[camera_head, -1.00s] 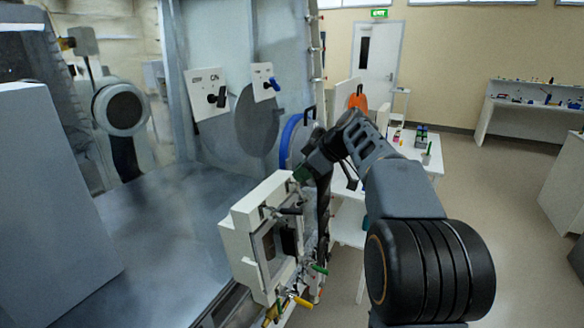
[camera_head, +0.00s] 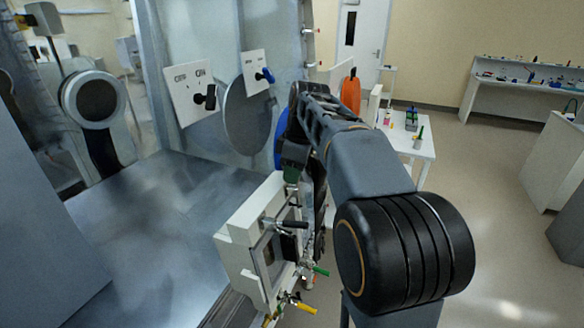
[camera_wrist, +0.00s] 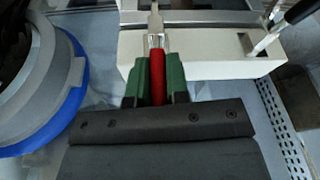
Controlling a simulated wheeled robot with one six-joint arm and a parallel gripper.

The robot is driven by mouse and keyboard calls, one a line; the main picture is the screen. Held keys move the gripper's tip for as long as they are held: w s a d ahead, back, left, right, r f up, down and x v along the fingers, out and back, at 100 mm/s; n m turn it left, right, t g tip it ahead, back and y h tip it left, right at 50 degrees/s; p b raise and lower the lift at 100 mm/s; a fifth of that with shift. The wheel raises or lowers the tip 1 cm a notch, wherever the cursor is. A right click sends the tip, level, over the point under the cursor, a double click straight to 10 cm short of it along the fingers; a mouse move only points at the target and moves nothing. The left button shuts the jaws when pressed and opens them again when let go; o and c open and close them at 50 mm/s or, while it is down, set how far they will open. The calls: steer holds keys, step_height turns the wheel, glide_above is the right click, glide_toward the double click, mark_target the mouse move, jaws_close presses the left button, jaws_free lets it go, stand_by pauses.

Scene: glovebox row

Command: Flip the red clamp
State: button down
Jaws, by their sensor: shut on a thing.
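The red clamp (camera_wrist: 158,75) shows in the wrist view as a red handle with a metal end, at the corner of a white block-like frame. My gripper (camera_wrist: 158,82) has green fingers on both sides of the red handle and is shut on it. In the head view my gripper (camera_head: 291,174) is at the upper right corner of the white square frame (camera_head: 236,262). The red handle cannot be made out there, as my gripper and arm hide that corner.
The frame carries a black-handled clamp (camera_head: 293,224), a green-handled one (camera_head: 320,270) and a yellow-handled one (camera_head: 304,306). A blue-rimmed round port (camera_wrist: 70,110) is close left of my gripper. A white table (camera_head: 418,148) stands behind my arm. Open floor lies to the right.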

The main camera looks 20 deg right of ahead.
stand_by(0.4)
steer(key=c, duration=1.1)
jaws_free()
step_height(320, 180, up, 14)
steer(key=d+p, duration=0.2)
steer(key=shift+s+f, duration=0.25)
steer(key=shift+s, duration=0.2)
